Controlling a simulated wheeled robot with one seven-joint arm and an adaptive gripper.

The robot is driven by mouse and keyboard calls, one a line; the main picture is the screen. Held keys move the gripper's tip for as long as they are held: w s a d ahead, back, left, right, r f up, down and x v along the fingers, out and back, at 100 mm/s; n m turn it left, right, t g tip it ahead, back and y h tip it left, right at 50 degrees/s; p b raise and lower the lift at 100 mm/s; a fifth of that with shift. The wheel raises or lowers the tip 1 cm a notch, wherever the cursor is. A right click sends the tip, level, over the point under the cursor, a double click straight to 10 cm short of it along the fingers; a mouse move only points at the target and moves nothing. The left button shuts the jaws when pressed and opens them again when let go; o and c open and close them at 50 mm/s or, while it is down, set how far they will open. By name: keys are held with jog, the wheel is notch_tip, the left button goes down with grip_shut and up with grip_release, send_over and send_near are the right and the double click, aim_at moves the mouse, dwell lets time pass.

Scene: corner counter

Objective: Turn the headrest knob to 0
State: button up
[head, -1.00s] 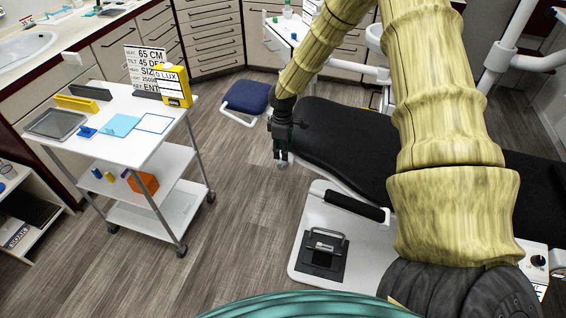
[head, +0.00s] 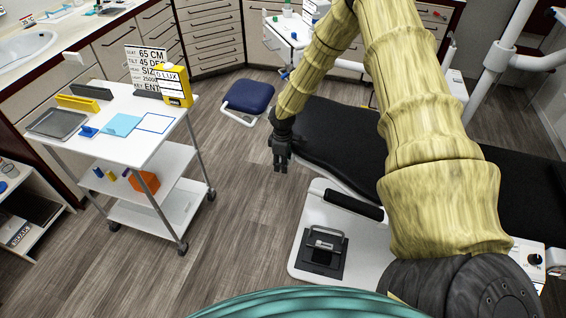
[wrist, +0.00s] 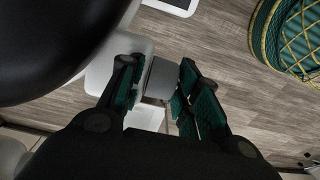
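My gripper (head: 281,166) hangs at the near left end of the black chair (head: 345,140), fingers pointing down. In the wrist view my gripper (wrist: 158,82) has its fingers apart, on either side of a small grey block-like part (wrist: 161,77). This part sits beside a white piece (wrist: 112,58) at the chair's edge and may be the headrest knob; I cannot tell whether the fingers touch it. No marking or 0 on it is readable. In the head view my gripper hides this spot.
A white base plate with a black pedal (head: 322,252) lies below the chair. A black dial (head: 534,260) is on a white panel at right. A white trolley (head: 150,160) stands at left and a blue stool (head: 248,97) behind. Floor between trolley and chair is clear.

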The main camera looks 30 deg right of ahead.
grip_shut()
